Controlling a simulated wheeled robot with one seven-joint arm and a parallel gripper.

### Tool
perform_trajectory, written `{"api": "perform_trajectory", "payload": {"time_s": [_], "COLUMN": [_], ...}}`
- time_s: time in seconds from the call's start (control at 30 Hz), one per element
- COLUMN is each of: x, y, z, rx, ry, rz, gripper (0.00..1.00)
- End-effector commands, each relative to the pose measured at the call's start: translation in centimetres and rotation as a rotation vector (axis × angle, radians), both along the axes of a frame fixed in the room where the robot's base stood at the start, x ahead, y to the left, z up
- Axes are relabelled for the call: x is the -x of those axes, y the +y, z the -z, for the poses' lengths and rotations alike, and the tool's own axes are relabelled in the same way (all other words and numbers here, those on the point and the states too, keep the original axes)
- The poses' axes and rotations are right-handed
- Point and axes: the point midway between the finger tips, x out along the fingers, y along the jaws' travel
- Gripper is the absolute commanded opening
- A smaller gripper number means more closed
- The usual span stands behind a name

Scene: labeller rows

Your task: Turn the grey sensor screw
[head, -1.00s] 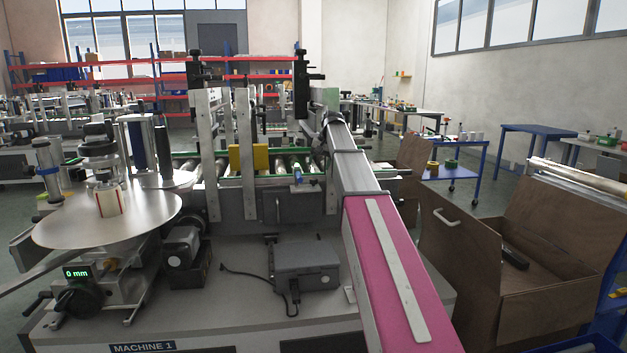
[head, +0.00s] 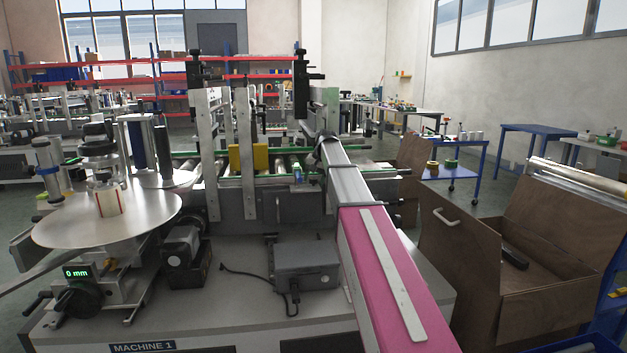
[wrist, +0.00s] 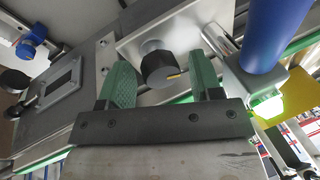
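A dark grey, faceted knob (wrist: 159,66) with a small yellow mark, which looks like the sensor screw, sits below a bright metal plate in the wrist view. My gripper (wrist: 162,76) has two green fingers, one on each side of the knob, with visible gaps. It is open and holds nothing. I cannot tell how deep the knob lies between the fingertips. In the head view my arm reaches to the machine, and the gripper and screw cannot be made out there.
A blue cylinder (wrist: 275,35) and a lit green-white sensor part (wrist: 267,105) are close to the right finger. A blue knob (wrist: 29,44) is at upper left. In the head view, a grey box (head: 307,266) sits on the machine base and a wooden crate (head: 540,292) stands at right.

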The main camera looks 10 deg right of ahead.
Motion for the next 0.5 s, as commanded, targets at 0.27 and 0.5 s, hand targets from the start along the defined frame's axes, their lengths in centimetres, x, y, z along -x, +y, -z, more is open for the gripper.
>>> {"api": "perform_trajectory", "payload": {"time_s": [0.27,0.5], "x": [0.03,0.23], "y": [-0.01,0.08], "z": [0.00,0.01], "rx": [0.000,0.000], "ry": [0.000,0.001], "rz": [0.008,0.229], "gripper": [0.14,0.14]}}
